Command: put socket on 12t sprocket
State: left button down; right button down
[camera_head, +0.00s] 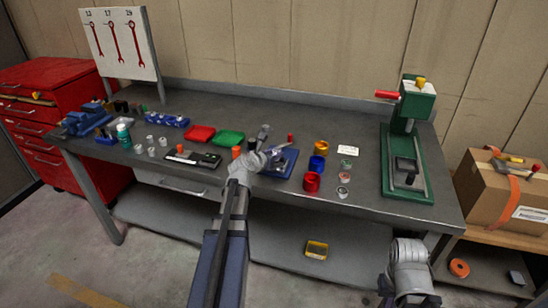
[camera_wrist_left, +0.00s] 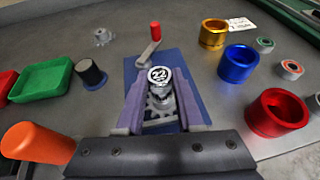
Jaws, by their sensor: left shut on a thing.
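My left gripper (camera_head: 266,152) reaches over the blue base (camera_head: 287,170) at the middle of the bench. In the left wrist view its fingers (camera_wrist_left: 160,103) are shut on a round metal socket (camera_wrist_left: 159,75) marked 22. A toothed grey sprocket (camera_wrist_left: 160,107) shows between the fingers, just below the socket in the picture, over the blue base (camera_wrist_left: 190,62). I cannot tell whether socket and sprocket touch. A smaller grey sprocket (camera_wrist_left: 103,37) lies on the bench at upper left. Part of my right arm shows at lower right of the head view; its fingers do not.
A red-topped handle (camera_wrist_left: 155,32) stands by the base. Red (camera_head: 311,182), blue (camera_head: 317,164) and gold (camera_head: 324,148) cups stand to the right. Green (camera_head: 229,138) and red (camera_head: 199,134) trays lie behind left. A green press (camera_head: 409,150) stands right.

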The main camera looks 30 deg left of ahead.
pick_arm(q)
jog(key=shift+f, duration=0.15)
jog(key=c, duration=0.5)
grip_release()
jog(key=shift+c, duration=0.2)
jog(key=shift+s+r, duration=0.15)
jog(key=shift+r, duration=0.2)
jog(key=a+p+v, duration=0.1)
jog(key=p+v, duration=0.3)
jog(key=v, duration=0.7)
jog(key=shift+s+d+p, duration=0.3)
jog(key=shift+s+d, duration=0.05)
jog(key=shift+d, duration=0.15)
